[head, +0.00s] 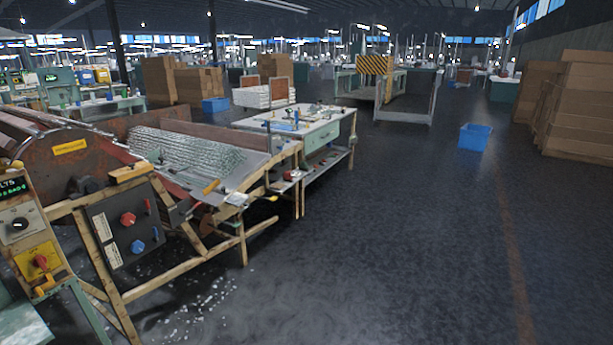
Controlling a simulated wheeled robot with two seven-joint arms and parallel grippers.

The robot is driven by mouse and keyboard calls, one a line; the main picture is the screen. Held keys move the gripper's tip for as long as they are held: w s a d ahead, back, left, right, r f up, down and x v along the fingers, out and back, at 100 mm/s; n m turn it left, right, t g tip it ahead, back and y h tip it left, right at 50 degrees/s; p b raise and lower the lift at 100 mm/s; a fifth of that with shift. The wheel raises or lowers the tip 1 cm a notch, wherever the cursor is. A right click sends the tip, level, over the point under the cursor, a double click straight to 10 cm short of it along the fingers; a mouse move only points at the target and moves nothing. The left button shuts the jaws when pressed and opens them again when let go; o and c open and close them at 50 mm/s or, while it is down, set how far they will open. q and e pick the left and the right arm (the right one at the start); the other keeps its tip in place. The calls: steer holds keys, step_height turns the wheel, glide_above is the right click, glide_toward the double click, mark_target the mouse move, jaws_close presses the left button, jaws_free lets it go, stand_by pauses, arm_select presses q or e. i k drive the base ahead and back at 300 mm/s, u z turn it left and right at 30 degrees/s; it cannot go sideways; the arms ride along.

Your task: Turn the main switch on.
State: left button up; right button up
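A control box with a "VOLTS" display stands at the left edge. It carries a black knob (19,224) on a pale dial plate. Below it is a red rotary switch (41,262) on a yellow plate, which looks like a main switch. To its right, a dark panel (113,247) on the wooden frame holds a red knob (128,219), a blue knob (138,247) and small levers. The labels are too small to read, and I cannot tell any switch's on or off position. Neither of my grippers is in view.
A sloping bench (205,155) with a heap of glass tubing stands behind the panels. A worktable (322,135) adjoins it. A blue bin (474,137) sits on the floor near stacked cardboard boxes (580,105). Glass bits lie on the floor below the bench.

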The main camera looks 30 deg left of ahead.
mark_target(38, 261)
steer(key=u, duration=0.1)
steer(key=i, duration=1.65)
steer(key=u, duration=1.1)
steer(key=i, duration=1)
steer(key=u, duration=1.1)
